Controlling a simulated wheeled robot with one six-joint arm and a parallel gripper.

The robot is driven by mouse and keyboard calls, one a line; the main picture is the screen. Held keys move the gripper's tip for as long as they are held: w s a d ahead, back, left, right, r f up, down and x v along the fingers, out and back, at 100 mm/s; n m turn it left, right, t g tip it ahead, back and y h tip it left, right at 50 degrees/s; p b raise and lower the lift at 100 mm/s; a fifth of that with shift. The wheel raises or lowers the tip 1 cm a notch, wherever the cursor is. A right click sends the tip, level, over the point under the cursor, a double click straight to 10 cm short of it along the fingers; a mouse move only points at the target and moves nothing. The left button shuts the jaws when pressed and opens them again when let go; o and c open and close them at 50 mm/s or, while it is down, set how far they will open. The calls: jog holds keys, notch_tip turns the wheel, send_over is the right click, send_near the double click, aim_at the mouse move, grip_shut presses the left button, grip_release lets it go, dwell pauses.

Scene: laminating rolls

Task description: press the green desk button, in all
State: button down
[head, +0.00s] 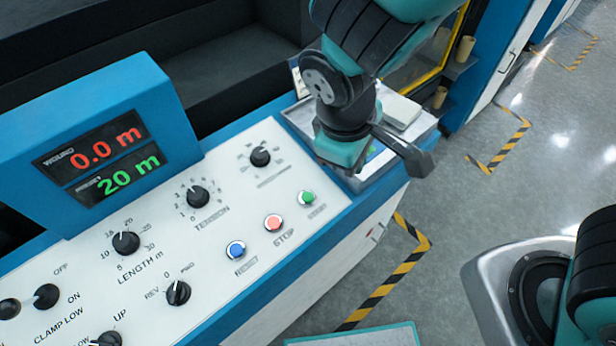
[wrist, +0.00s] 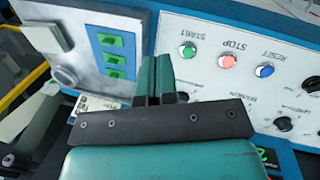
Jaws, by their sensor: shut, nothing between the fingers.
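The green desk button (head: 306,198), marked START, sits at the right end of a row on the sloping white control panel. It also shows in the wrist view (wrist: 188,50), just right of my fingertips. My gripper (head: 340,158) is up and to the right of the button in the head view, apart from it. In the wrist view my gripper (wrist: 155,60) has its two teal fingers together, with nothing between them. The button is uncovered in both views.
A red STOP button (head: 273,223) and a blue RESET button (head: 236,250) stand left of the green one. Several black knobs (head: 198,196) rise from the panel. A display box (head: 100,140) reads 0.0 m and 20 m. Green switches (wrist: 114,58) show on a neighbouring grey plate.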

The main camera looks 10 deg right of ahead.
aim_at(311, 203)
jog(key=a+n+t+h+p, duration=0.1)
jog(key=n+t, duration=0.1)
jog(key=a+f+n+t+h+p, duration=0.1)
jog(key=a+n+t+p, duration=0.1)
jog(key=w+a+f+n+t+h+p, duration=0.1)
jog(key=a+n+t+h, duration=0.1)
jog(key=shift+f+p, duration=0.25)
jog(key=shift+p, duration=0.15)
jog(key=shift+f, duration=0.15)
jog(key=f+b, duration=0.2)
jog(key=w+f+b, duration=0.1)
jog(key=f+b, duration=0.1)
jog(key=f, duration=0.1)
jog(key=f+b, duration=0.3)
jog(key=shift+w+a+f, duration=0.15)
jog(key=shift+a+f, duration=0.05)
jog(key=shift+a, duration=0.2)
jog(key=shift+f, duration=0.15)
dwell(1.3)
jog(key=shift+f, duration=0.3)
